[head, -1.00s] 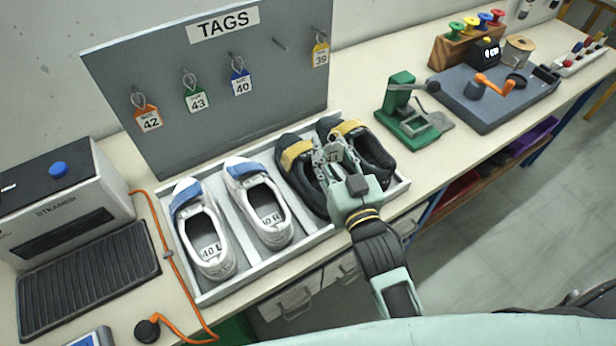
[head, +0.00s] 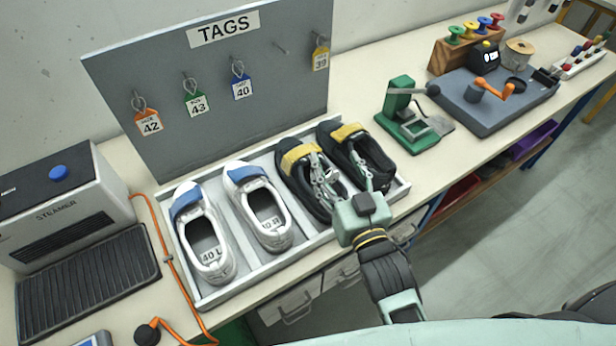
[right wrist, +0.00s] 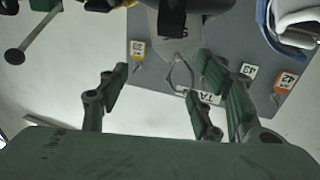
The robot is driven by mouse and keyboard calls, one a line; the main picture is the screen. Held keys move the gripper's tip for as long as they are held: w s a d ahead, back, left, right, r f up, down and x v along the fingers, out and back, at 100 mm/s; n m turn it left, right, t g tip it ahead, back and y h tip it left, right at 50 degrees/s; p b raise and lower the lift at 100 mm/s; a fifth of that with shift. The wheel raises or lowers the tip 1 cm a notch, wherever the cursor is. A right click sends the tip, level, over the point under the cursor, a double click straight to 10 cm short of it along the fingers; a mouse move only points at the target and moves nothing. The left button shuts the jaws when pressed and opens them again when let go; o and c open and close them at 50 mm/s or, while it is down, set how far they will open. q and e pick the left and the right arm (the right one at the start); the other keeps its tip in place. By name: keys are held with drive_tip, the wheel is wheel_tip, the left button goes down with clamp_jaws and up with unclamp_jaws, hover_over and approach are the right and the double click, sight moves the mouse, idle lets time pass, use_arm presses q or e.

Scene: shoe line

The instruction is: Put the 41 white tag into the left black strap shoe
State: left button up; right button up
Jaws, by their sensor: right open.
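The left black strap shoe (head: 296,190), with a yellow strap, sits in the tray beside the right black strap shoe (head: 368,150). My right gripper (head: 342,172) is open above the front part of these shoes, its fingers spread over them. In the right wrist view, a pale tag (right wrist: 170,48) with a wire loop shows beyond the open fingers (right wrist: 165,85). Its number is not readable, and I cannot tell whether it touches a shoe. I cannot make out the tag in the head view. My left gripper is not in view.
The grey tag board (head: 150,75) holds orange 42, green 43, blue 40 and yellow 39 tags; one hook (head: 281,48) is empty. White shoes (head: 203,240) share the tray (head: 260,262). A green press (head: 408,125) stands right, a steamer (head: 60,215) left.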

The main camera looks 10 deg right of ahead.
drive_tip(key=s, duration=0.9)
drive_tip(key=shift+d, duration=0.4)
wheel_tip(320, 180, down, 10)
drive_tip(key=s+d+g+h, duration=0.1)
drive_tip(key=s+d+g, duration=0.15)
drive_tip(key=g, duration=0.45)
drive_tip(key=s+d+f+n+g, duration=0.15)
drive_tip(key=s+f+g, duration=0.25)
drive_tip(key=s+g, duration=0.45)
wheel_tip(320, 180, down, 26)
drive_tip(key=s, duration=0.3)
drive_tip(key=s+d+f, duration=0.1)
drive_tip(key=s+f, duration=0.7)
drive_tip(key=f, duration=0.1)
drive_tip(key=s+d+f+g+b, duration=0.1)
drive_tip(key=s+d+f, duration=0.1)
drive_tip(key=s+f, duration=0.7)
drive_tip(key=shift+d+f+h, duration=0.25)
drive_tip(key=shift+h, duration=0.05)
